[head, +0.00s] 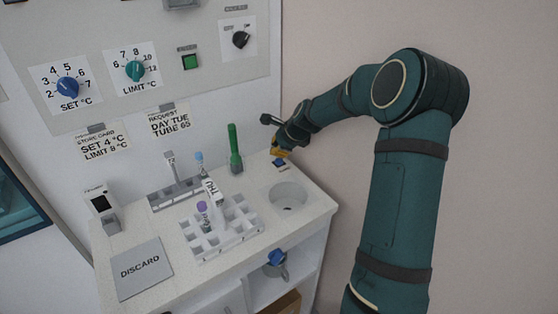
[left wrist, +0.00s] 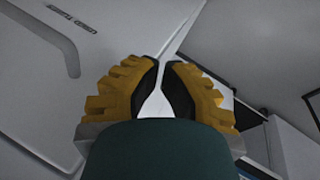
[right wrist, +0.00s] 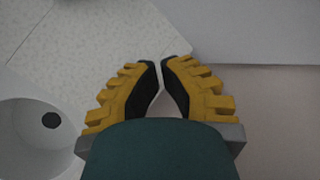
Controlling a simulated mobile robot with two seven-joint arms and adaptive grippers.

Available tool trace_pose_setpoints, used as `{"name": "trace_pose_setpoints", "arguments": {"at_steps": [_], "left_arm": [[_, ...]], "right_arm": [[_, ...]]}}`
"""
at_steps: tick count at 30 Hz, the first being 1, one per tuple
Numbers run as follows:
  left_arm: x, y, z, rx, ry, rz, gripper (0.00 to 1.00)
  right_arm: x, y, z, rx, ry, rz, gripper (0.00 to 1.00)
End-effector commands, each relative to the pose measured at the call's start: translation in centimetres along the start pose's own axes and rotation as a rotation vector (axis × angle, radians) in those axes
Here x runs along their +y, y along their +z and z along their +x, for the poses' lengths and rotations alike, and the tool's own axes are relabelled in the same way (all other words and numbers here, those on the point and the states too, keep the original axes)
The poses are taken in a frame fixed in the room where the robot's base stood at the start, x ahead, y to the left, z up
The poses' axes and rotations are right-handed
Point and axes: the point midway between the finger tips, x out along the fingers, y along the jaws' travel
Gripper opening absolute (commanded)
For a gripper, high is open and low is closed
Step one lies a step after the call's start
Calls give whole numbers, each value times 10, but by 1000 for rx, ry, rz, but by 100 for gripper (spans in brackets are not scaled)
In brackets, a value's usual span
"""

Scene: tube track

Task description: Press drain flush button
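A small blue button (head: 281,163) sits on the counter just behind the round white drain basin (head: 288,196). In the head view my right gripper (head: 277,153) is right above or at the button, with its yellow fingers pointing down; I cannot tell whether they touch. In the right wrist view my right gripper (right wrist: 160,62) has its fingertips together with nothing between them. The basin with its dark drain hole (right wrist: 50,120) is at the left there; the button is hidden. My left gripper (left wrist: 162,63) is shut and empty, outside the head view.
A white tube rack (head: 215,232), a green-handled tool (head: 234,150) and a discard pad (head: 141,268) are on the counter. A wall panel (head: 160,80) with dials stands behind. A jug with a blue lid (head: 276,258) is on the shelf below.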

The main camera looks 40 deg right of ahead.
Motion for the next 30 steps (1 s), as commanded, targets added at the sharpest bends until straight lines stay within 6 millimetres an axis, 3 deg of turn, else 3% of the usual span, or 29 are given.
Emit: {"name": "trace_pose_setpoints", "arguments": {"at_steps": [30], "left_arm": [[-2,1,6,0,0,0,0]], "right_arm": [[5,-5,10,0,1,0,0]]}}
